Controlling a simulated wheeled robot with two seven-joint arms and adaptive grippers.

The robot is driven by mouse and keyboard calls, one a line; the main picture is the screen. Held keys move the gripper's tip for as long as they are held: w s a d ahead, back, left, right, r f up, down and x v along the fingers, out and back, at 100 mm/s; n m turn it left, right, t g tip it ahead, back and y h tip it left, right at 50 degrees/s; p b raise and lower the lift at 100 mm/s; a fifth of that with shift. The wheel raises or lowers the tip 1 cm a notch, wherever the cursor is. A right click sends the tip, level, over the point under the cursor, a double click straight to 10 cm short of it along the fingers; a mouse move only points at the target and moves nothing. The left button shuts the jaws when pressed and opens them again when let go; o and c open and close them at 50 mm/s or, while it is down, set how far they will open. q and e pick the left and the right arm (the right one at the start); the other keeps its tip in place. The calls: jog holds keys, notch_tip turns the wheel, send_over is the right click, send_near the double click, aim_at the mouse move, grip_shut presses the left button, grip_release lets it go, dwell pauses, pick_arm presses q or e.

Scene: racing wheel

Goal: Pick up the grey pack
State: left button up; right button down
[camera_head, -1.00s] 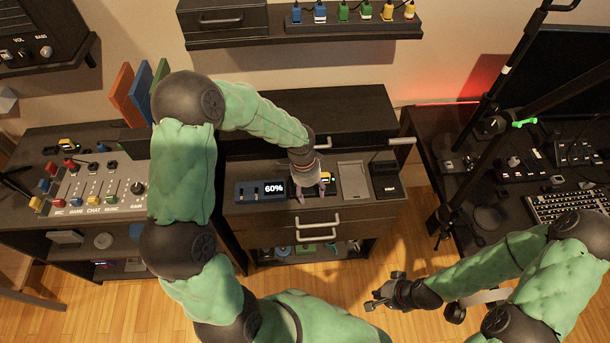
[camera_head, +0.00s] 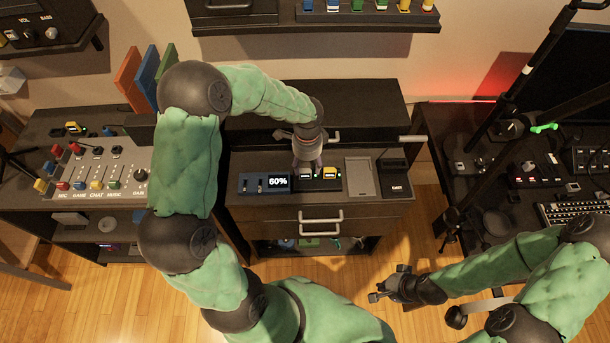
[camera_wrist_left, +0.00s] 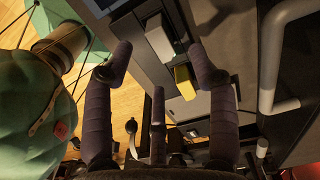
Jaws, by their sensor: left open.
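A light grey block (camera_wrist_left: 160,42), which looks like the grey pack, lies between the fingers of my left gripper (camera_wrist_left: 160,54) in the left wrist view. A yellow block (camera_wrist_left: 184,82) is beside it. My left gripper is open, its fingers to either side of the grey block; contact is not clear. My right gripper (camera_head: 388,286) is empty, fingers apart, above the floor.
A dock with a 60% display (camera_head: 278,183) is left of the packs. A flat grey tray (camera_head: 360,178) and a dark box (camera_head: 394,176) are to the right. Drawer handles (camera_head: 320,215) jut from the cabinet front. A raised black shelf (camera_head: 365,105) stands behind.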

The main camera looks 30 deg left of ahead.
aim_at(305, 172)
pick_arm(q)
jog(key=f, duration=0.1)
jog(key=f+b, duration=0.1)
jog(key=f, duration=0.1)
jog(key=f+b, duration=0.1)
jog(key=f, duration=0.1)
jog(key=shift+s+a, duration=0.1)
jog(key=shift+a, duration=0.2)
jog(key=shift+r, duration=0.1)
grip_shut()
